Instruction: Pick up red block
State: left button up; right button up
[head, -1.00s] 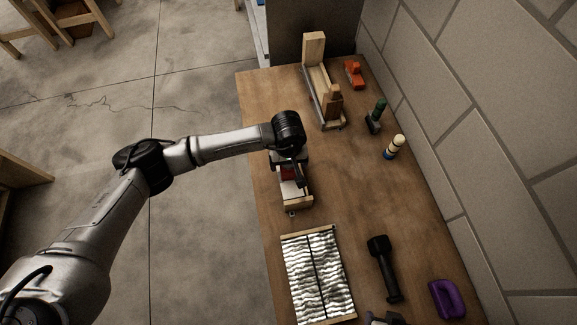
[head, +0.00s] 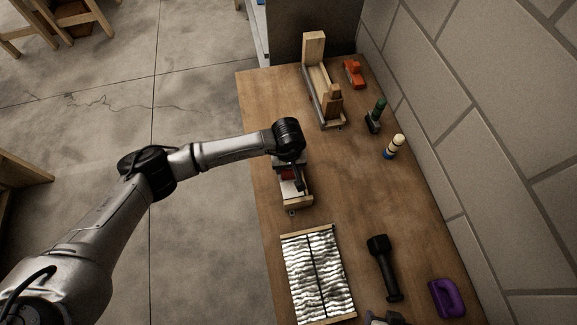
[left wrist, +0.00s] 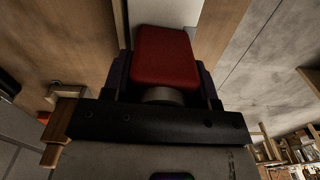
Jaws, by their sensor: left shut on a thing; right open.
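The red block (head: 287,174) shows partly under my left gripper (head: 293,180) in the head view, at the wooden tray with a pale floor (head: 296,202) near the table's left edge. In the left wrist view the red block (left wrist: 165,58) sits between the two dark fingers of my left gripper (left wrist: 164,80), which is shut on it. I cannot tell whether the block touches the tray floor.
A corrugated panel (head: 318,275), a black hammer-like tool (head: 384,268) and a purple object (head: 446,298) lie nearer. A wooden frame (head: 320,85), an orange toy (head: 354,73), a green-topped item (head: 376,114) and a striped figure (head: 394,147) stand farther back. A block wall borders the right.

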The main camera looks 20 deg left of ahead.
pick_arm(q)
jog(key=c, duration=0.3)
jog(key=shift+r, duration=0.2)
jog(key=shift+c, duration=0.2)
jog(key=shift+r, duration=0.2)
notch_tip(320, 180, up, 4)
jog(key=shift+d+f, duration=0.15)
jog(key=d+r, duration=0.3)
jog(key=d, duration=0.2)
jog(key=s+d+r+b, duration=0.1)
jog(key=d+r, duration=0.2)
jog(key=d, duration=0.3)
jog(key=shift+s+d+r, duration=0.15)
jog(key=shift+s+r, duration=0.1)
jog(key=shift+r, duration=0.05)
